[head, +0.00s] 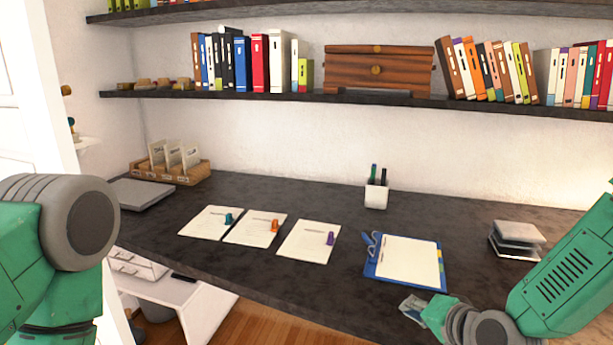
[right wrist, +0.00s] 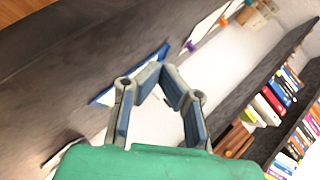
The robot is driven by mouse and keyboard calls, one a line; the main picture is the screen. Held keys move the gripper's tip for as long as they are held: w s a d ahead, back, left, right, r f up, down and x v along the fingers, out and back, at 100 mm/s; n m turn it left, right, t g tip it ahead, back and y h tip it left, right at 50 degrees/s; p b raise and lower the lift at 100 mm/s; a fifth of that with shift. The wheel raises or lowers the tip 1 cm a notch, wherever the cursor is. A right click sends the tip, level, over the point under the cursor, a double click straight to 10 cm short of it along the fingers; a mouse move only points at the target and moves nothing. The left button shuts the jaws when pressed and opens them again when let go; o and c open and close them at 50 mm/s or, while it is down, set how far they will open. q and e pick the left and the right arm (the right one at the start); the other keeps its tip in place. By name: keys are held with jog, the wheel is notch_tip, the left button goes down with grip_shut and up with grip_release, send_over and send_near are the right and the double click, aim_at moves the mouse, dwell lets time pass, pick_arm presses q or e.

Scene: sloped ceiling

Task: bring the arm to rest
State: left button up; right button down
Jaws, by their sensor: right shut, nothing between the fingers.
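My right gripper (head: 412,306) is low at the right in the head view, near the front edge of the dark desk (head: 330,200), just in front of the blue clipboard (head: 404,261). It is empty. In the right wrist view its two fingers (right wrist: 160,75) come together at the tips, with nothing between them. My left arm shows at the left edge of the head view; its gripper is out of the picture.
Papers with a teal, an orange and a purple clip lie left of the clipboard. A white pen cup (head: 376,196) stands behind. A small stack (head: 516,238) lies to the right. A shelf (head: 250,97) of books runs above.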

jog(key=s+d+f+n+g+h, duration=0.25)
jog(key=s+f+n+g, duration=0.3)
jog(key=s+f, duration=1.25)
jog(key=s+d+n+g+h, duration=0.1)
jog(key=s+d+g, duration=0.1)
jog(key=s, duration=0.6)
jog(key=s+d+f+n+g+h, duration=0.1)
jog(key=s+d, duration=0.3)
jog(key=s, duration=0.5)
jog(key=shift+f+n+g, duration=0.3)
jog(key=shift+n+g, duration=0.15)
jog(key=shift+g, duration=0.4)
jog(key=shift+w+a+r, duration=0.1)
jog(key=shift+w+a, duration=0.05)
jog(key=shift+a, duration=0.1)
jog(key=shift+d, duration=0.2)
